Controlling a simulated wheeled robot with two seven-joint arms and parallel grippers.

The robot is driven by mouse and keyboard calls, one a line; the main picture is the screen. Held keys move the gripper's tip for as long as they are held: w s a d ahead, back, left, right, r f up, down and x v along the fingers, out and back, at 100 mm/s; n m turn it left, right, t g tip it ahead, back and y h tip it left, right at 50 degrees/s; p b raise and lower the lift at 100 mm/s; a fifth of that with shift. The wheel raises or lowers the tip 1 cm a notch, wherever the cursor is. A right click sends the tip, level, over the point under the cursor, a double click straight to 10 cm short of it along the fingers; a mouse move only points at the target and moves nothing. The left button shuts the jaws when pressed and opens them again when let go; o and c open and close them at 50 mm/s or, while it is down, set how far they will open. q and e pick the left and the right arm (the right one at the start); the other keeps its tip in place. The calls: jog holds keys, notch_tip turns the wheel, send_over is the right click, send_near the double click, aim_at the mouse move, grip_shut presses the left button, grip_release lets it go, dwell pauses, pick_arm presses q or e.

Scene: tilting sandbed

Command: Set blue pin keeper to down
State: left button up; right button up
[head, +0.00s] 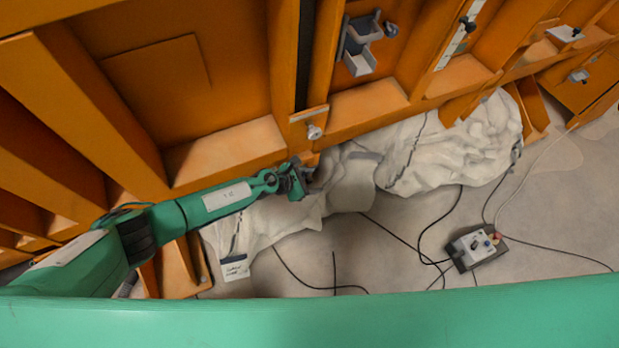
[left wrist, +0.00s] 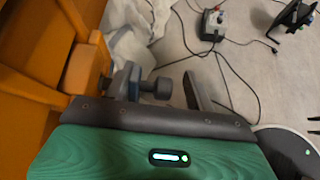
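My left gripper (head: 298,182) is beside the orange frame, just below a small plate with a light knob (head: 315,132). In the left wrist view the left gripper (left wrist: 158,92) looks open, its right finger standing clear. A dark round knob on a short stem (left wrist: 158,88) shows between the fingers, joined to a blue-grey piece (left wrist: 133,80) that may be the blue pin keeper. Whether the left finger touches that piece is unclear. In the head view the gripper hides that spot, so the keeper's position cannot be read. My right gripper is not recognizable in either view.
A grey bracket with a dark knob (head: 360,45) is on the orange frame above. Pale crumpled sheeting (head: 450,150) lies along the frame's foot. A control box (head: 475,248) with black cables lies on the bare floor at right.

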pick_arm(q)
jog(key=shift+w+a+r, duration=0.1)
dwell(0.7)
jog(key=shift+a+r, duration=0.2)
jog(key=p+v, duration=0.4)
jog(key=v, duration=0.9)
